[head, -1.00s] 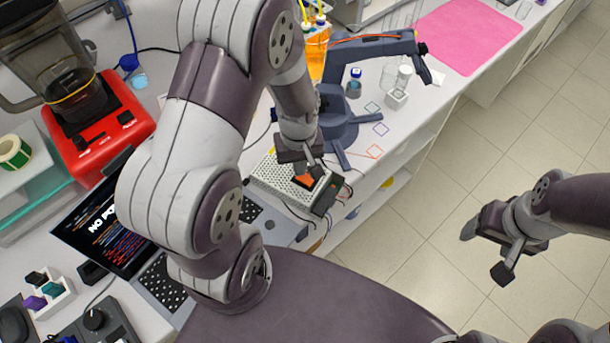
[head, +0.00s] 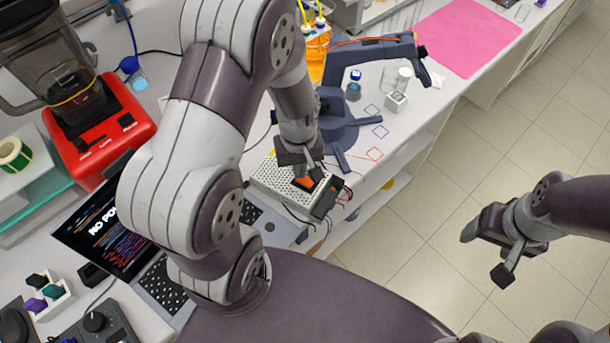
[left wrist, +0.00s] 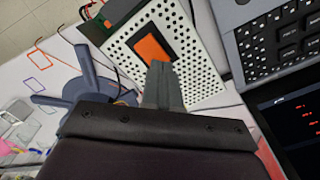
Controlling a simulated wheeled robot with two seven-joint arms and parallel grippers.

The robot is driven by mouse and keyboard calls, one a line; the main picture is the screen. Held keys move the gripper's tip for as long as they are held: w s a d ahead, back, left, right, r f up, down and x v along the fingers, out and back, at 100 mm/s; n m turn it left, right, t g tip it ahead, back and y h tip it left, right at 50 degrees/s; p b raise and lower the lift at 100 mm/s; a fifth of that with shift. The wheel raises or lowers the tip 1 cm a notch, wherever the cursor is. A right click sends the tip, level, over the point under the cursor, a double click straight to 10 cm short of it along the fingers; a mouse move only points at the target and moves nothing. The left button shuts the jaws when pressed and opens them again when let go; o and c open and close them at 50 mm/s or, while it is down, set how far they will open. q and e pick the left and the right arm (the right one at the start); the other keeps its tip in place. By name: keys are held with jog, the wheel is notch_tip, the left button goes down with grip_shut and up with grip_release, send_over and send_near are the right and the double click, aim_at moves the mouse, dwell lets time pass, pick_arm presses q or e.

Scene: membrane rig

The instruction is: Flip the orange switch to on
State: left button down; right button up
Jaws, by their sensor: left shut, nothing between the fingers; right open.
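The orange switch (head: 304,183) sits in a dark frame on top of a perforated pale metal box (head: 268,183). In the left wrist view the orange switch (left wrist: 153,48) shows as a rectangular rocker on the box (left wrist: 195,62). My left gripper (head: 309,170) is shut and empty, pointing down over the box. In the left wrist view its shut fingertips (left wrist: 160,68) lie right at the lower edge of the switch; I cannot tell whether they touch it. My right gripper (head: 484,252) is open and empty, out over the floor at the right.
A laptop (head: 110,235) stands left of the box, its screen showing text. A dark blue small robot arm (head: 345,125) stands just behind the box. Thin wires run from the box's dark end (head: 328,199). A red machine (head: 100,135) is at the left. The floor at the right is clear.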

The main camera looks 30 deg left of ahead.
pick_arm(q)
notch_tip(320, 180, up, 6)
jog(key=p, duration=0.5)
pick_arm(e)
notch_tip(320, 180, up, 6)
jog(key=shift+f, duration=0.1)
pick_arm(q)
jog(key=shift+s+f, duration=0.1)
jog(key=shift+s, duration=0.05)
pick_arm(e)
jog(key=shift+s, duration=0.1)
